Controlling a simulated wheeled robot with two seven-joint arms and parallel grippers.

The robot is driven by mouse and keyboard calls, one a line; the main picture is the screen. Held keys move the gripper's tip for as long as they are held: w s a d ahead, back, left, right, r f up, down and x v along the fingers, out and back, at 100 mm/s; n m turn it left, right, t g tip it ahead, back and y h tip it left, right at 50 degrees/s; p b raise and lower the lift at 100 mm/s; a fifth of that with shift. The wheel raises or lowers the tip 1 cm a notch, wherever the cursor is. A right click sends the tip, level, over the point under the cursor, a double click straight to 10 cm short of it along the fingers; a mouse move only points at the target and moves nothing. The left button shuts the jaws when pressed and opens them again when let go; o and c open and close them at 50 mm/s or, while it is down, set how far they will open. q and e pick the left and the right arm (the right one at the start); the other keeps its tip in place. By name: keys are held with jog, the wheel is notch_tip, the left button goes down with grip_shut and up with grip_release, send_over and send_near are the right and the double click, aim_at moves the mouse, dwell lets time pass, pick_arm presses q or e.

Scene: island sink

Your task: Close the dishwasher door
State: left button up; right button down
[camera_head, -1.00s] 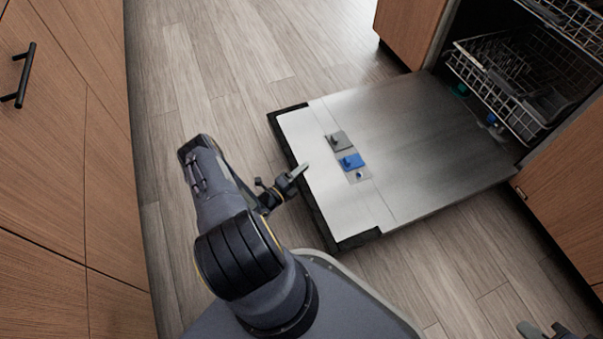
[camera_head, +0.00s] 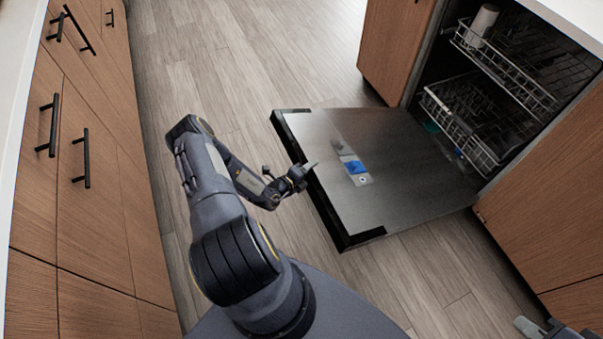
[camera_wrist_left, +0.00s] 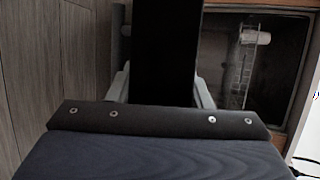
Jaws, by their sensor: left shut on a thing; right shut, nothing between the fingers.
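The dishwasher door (camera_head: 410,150) is a steel panel with black edges, hanging open and low over the floor in the head view. A blue detergent cap (camera_head: 354,167) sits on its inner face. My left gripper (camera_head: 303,175) is at the door's outer edge. In the left wrist view my left gripper's fingers (camera_wrist_left: 163,92) are on either side of a dark slab (camera_wrist_left: 166,45), the door's edge, and shut on it. My right gripper (camera_head: 540,329) only just shows at the bottom right corner, shut and apart from the door.
The dishwasher's dark tub holds an upper rack (camera_head: 505,70) and a lower rack (camera_head: 460,122). A white cup (camera_head: 482,22) stands in the upper one. Wooden drawers (camera_head: 85,190) with black handles line the left. Wooden floor (camera_head: 235,75) lies clear between.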

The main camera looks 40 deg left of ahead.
pick_arm(q)
jog(key=shift+o, duration=0.2)
jog(key=w+d+r+p, duration=0.2)
jog(key=w+r+p, duration=0.1)
jog(key=r+p, duration=0.3)
jog(key=w+d+r+g+p, duration=0.1)
jog(key=w+r+p, duration=0.3)
jog(key=r, duration=0.5)
jog(key=shift+d+r+p, duration=0.25)
jog(key=shift+d+p, duration=0.1)
jog(key=shift+p, duration=0.6)
jog(key=shift+w+d+r+y+p, duration=0.2)
jog(key=shift+w+r+y+p, duration=0.1)
jog(key=shift+w+r+p, duration=0.15)
jog(key=shift+f, duration=0.1)
jog(key=o, duration=1.3)
jog(key=shift+f, duration=0.1)
jog(key=shift+s, duration=0.2)
